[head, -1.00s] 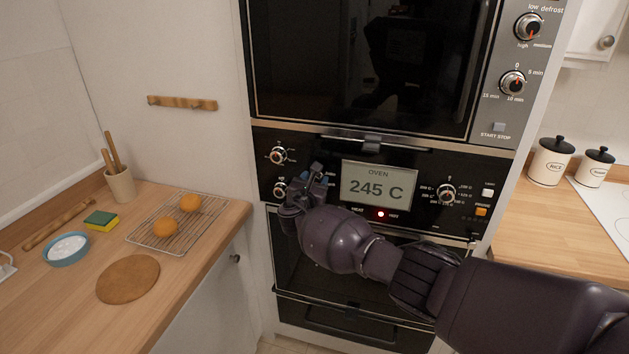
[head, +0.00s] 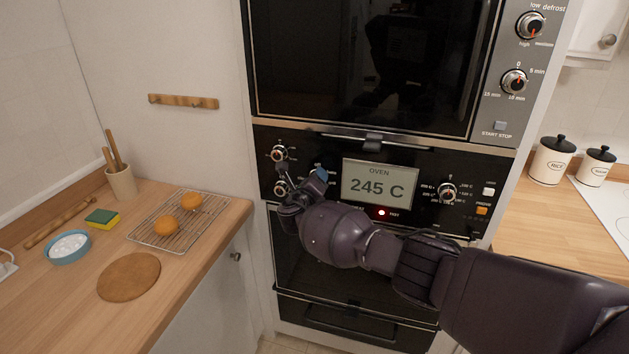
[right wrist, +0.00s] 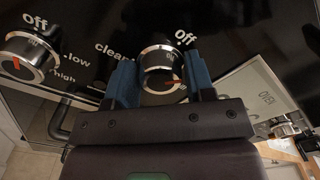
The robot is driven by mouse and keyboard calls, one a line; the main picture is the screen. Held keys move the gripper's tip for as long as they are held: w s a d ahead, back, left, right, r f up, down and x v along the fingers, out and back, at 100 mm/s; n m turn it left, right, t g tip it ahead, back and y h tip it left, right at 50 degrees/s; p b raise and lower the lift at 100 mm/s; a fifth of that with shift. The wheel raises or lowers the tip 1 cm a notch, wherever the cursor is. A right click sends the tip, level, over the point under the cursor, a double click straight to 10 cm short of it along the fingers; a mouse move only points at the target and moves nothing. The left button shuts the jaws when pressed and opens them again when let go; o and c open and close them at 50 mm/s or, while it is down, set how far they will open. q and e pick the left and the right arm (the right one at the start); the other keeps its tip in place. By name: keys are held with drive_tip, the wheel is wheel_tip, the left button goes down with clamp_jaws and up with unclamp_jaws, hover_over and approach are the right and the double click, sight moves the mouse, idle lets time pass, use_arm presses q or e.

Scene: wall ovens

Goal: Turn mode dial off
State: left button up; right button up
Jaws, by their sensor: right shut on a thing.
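A round dial (right wrist: 157,58) with a silver rim and an orange pointer shows in the right wrist view, between the blue fingers of my right gripper (right wrist: 160,82). The gripper is shut on it. An "off" label is at its upper right and "clean" at its left; the orange pointer points right, below "off". In the head view my right gripper (head: 304,174) is at the left part of the oven panel and hides the held dial's face. My left gripper is not in view.
Another dial (right wrist: 28,58), marked off, low and high, is left of the held one. The oven display (head: 379,184) reads 245 C, with a lit red light (head: 382,213). A counter (head: 200,256) with a wire rack (head: 150,236) is at the left.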

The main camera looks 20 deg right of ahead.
drive_tip(key=n, duration=0.4)
drive_tip(key=shift+f+n, duration=0.15)
drive_tip(key=shift+n, duration=2.05)
drive_tip(key=o, duration=0.9)
drive_tip(key=v, duration=1)
drive_tip(key=shift+s+a, duration=0.25)
drive_tip(key=shift+s, duration=0.1)
